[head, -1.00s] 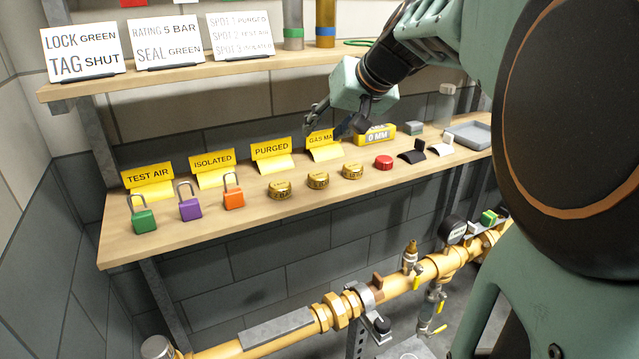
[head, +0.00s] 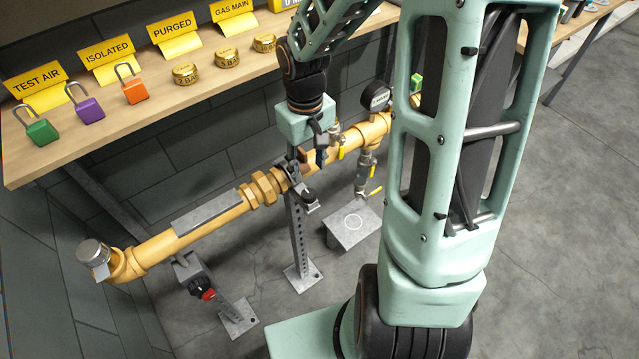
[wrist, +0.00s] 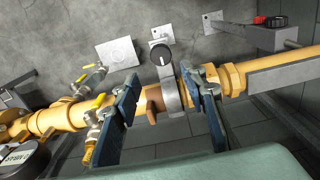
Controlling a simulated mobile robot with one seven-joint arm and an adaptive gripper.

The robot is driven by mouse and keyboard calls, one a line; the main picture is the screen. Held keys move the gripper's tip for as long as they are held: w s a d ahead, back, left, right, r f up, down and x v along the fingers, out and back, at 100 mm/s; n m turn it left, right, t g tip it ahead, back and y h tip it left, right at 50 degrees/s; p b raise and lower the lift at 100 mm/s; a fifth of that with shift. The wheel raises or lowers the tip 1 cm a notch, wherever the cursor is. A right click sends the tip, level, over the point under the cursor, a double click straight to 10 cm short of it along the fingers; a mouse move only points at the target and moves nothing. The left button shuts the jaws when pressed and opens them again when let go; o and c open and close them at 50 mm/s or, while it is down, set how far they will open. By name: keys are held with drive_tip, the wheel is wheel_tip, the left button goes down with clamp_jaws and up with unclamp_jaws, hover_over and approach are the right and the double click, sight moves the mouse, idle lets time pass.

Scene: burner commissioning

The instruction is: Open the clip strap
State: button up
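The clip strap (wrist: 172,92) is a grey metal band around the yellow pipe (head: 215,213), on top of a slotted post (head: 297,235). A round black knob (wrist: 163,54) sits at its side, and a brown tab (wrist: 153,101) sits against it. In the head view the strap (head: 293,176) is partly hidden by my gripper (head: 304,152). In the wrist view my gripper (wrist: 160,80) is open, with one blue-padded finger on each side of the strap and tab. Nothing is held. I cannot tell whether either finger touches the strap.
Valves with yellow handles (wrist: 93,100) and a gauge (head: 376,98) are on the pipe beside the strap. A brass union (head: 262,187) is on the other side. The shelf (head: 60,150) above carries padlocks, tags and signs. A low plate (head: 352,225) stands on the floor.

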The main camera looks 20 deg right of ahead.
sight(309, 193)
wheel_tip(309, 193, down, 11)
drive_tip(key=shift+a+r+b, duration=0.1)
drive_tip(key=shift+b, duration=0.75)
clamp_jaws()
